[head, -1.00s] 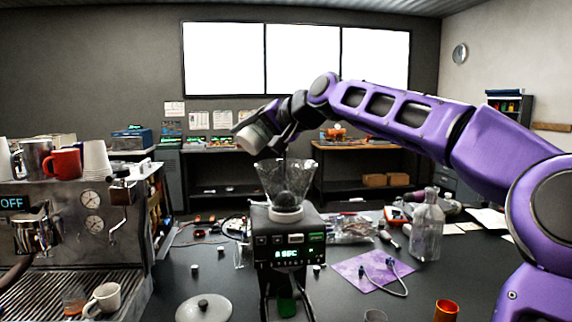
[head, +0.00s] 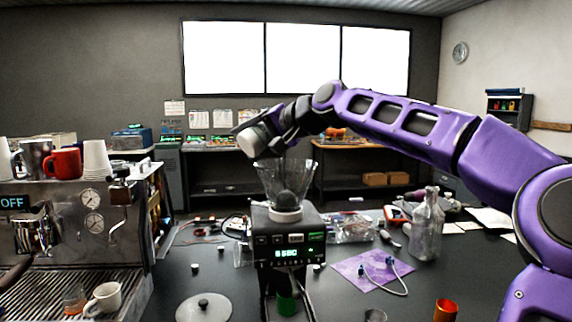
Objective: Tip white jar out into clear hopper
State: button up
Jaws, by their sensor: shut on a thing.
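The white jar (head: 250,141) is held tilted on its side in my gripper (head: 266,128), its pale end toward the lower left. My gripper is shut on it, above and slightly left of the clear hopper (head: 272,172). The clear hopper is a flared cone on top of the black grinder (head: 290,248), whose display is lit green. A dark mass (head: 291,195) shows low inside the hopper. The jar does not appear to touch the hopper rim. I cannot see into the jar's mouth.
An espresso machine (head: 70,225) with cups on top stands at the left. A round grey lid (head: 204,307) lies on the dark table. A clear bottle (head: 427,225), a purple mat (head: 372,270) and an orange cup (head: 446,309) are at the right.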

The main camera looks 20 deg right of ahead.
aim_at(265, 133)
jog(key=shift+f, duration=0.1)
jog(key=shift+r+m+y+p, duration=0.45)
jog(key=shift+m+y+p, duration=0.1)
jog(key=shift+m+y, duration=0.2)
dwell(0.6)
jog(key=shift+w+d+r+m+y, duration=0.1)
jog(key=shift+d+r+m+y, duration=0.1)
jog(key=shift+d+m, duration=0.2)
jog(key=shift+w+d+r+m+y, duration=0.15)
jog(key=shift+d+m, duration=0.1)
jog(key=shift+d, duration=0.2)
jog(key=shift+d+f+m+t+y+b, duration=0.2)
jog(key=shift+f+m+y+b, duration=0.15)
jog(key=shift+m+b, duration=0.3)
jog(key=shift+d+f+m+t+y+b, duration=0.15)
jog(key=shift+f+m+t+y+b, duration=0.1)
jog(key=shift+f+m+b, duration=0.3)
dwell(1.3)
jog(key=shift+w+d+r+m+t+y, duration=0.1)
jog(key=shift+d+r+m+t+y, duration=0.3)
jog(key=shift+m, duration=0.7)
jog(key=shift+w+d+r+m+t+y, duration=0.15)
jog(key=shift+d+r+m+y, duration=0.35)
jog(key=shift+m, duration=0.6)
dwell(1.0)
